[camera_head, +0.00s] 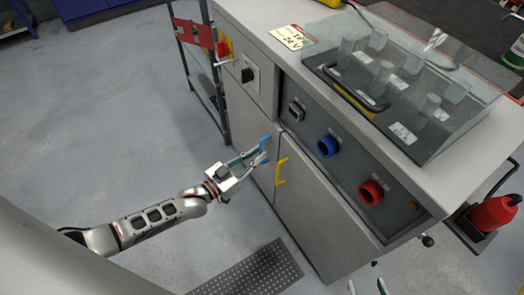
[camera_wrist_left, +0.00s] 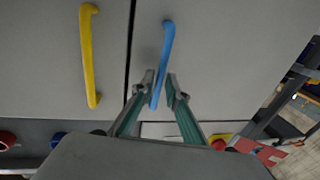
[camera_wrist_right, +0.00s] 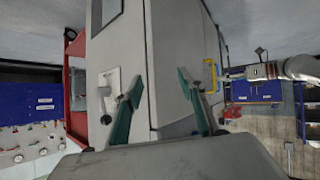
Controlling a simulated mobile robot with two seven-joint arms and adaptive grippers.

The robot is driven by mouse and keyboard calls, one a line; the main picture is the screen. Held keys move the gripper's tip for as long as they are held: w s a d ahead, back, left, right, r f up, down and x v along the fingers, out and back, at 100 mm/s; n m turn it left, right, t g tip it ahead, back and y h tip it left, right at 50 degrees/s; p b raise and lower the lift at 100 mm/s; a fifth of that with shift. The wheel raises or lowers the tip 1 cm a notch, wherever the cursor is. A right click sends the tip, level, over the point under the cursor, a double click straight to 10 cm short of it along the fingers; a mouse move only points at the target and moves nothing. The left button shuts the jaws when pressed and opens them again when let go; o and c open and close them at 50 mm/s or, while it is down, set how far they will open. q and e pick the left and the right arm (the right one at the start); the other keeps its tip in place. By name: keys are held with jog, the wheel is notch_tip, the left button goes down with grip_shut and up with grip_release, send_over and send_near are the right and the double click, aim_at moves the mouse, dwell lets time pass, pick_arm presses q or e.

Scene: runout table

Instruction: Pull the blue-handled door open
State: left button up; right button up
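The blue handle (camera_head: 265,142) is a vertical bar on a grey cabinet door, left of a yellow handle (camera_head: 280,172) on the neighbouring door. In the left wrist view the blue handle (camera_wrist_left: 167,45) stands beside the dark seam between the doors, and its door (camera_wrist_left: 225,60) looks closed. My left gripper (camera_head: 259,158) is at the handle. In its wrist view the fingers (camera_wrist_left: 160,88) are apart, one on each side of the handle's near end, with narrow gaps. My right gripper (camera_wrist_right: 160,82) is open and empty; its fingertips show at the head view's bottom edge (camera_head: 367,287).
The cabinet top carries a clear cover (camera_head: 400,85) with a black handle. Its front has a blue knob (camera_head: 327,146) and a red knob (camera_head: 371,191). A red extinguisher (camera_head: 492,212) stands at the right. A dark floor grate (camera_head: 255,273) lies in front; the floor at left is clear.

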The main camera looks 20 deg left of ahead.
pick_arm(q)
jog(key=shift+x, duration=1.05)
grip_shut()
